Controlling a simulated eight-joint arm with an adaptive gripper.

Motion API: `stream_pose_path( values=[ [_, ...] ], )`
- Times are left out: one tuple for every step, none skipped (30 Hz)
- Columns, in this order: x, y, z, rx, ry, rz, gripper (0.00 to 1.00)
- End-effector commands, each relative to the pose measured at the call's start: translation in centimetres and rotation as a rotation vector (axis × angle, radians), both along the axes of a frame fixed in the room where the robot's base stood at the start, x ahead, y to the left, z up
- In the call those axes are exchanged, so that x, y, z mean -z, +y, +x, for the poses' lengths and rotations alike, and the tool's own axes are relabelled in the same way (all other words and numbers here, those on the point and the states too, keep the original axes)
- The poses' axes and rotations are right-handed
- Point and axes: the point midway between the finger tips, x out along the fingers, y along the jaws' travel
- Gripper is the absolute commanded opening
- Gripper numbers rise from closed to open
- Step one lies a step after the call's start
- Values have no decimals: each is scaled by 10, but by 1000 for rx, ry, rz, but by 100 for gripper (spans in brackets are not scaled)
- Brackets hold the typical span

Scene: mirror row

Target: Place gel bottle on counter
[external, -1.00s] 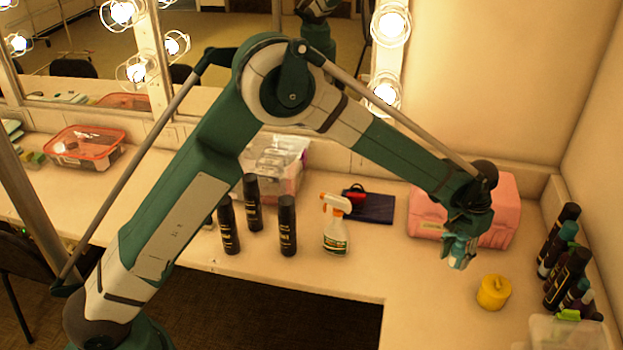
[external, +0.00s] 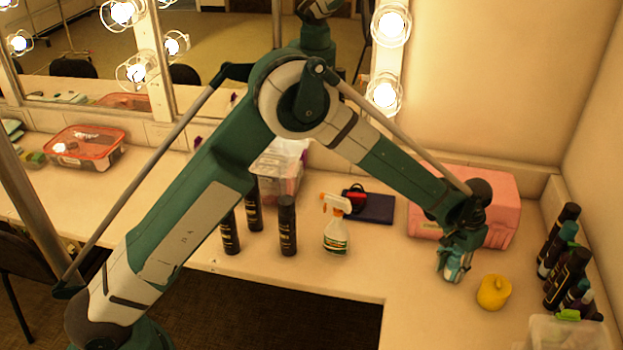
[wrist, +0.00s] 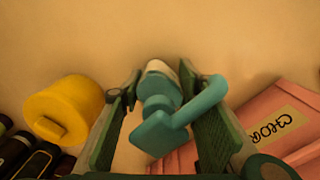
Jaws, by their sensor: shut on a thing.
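The gel bottle (wrist: 158,97) is teal with a pump spout and a pale part at its far end. My gripper (external: 455,268) is shut on it, with one finger on each side in the wrist view. In the external view the gel bottle (external: 456,266) hangs low between the fingers, close to the counter (external: 420,310). I cannot tell whether its base touches the counter. The gripper is in front of the pink case and left of the yellow container.
The yellow container (external: 494,292) stands just right of my gripper. The pink case (external: 500,205) is right behind it. Several dark bottles (external: 566,275) stand at the right wall. A spray bottle (external: 336,232) is to the left. Counter in front is clear.

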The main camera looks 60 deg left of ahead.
Motion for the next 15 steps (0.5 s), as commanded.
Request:
stream_pose_path(
  values=[
    [2, 0, 0, 0, 0, 0, 18],
    [3, 0, 0, 0, 0, 0, 18],
    [3, 0, 0, 0, 0, 0, 18],
    [3, 0, 0, 0, 0, 0, 18],
    [3, 0, 0, 0, 0, 0, 18],
    [3, 0, 0, 0, 0, 0, 18],
    [3, 0, 0, 0, 0, 0, 18],
    [3, 0, 0, 0, 0, 0, 18],
    [3, 0, 0, 0, 0, 0, 18],
    [3, 0, 0, 0, 0, 0, 18],
    [3, 0, 0, 0, 0, 0, 18],
    [4, 0, 0, 0, 0, 0, 18],
    [5, 0, 0, 0, 0, 0, 18],
    [6, 0, 0, 0, 0, 0, 18],
    [7, 0, 0, 0, 0, 0, 18]
  ],
)
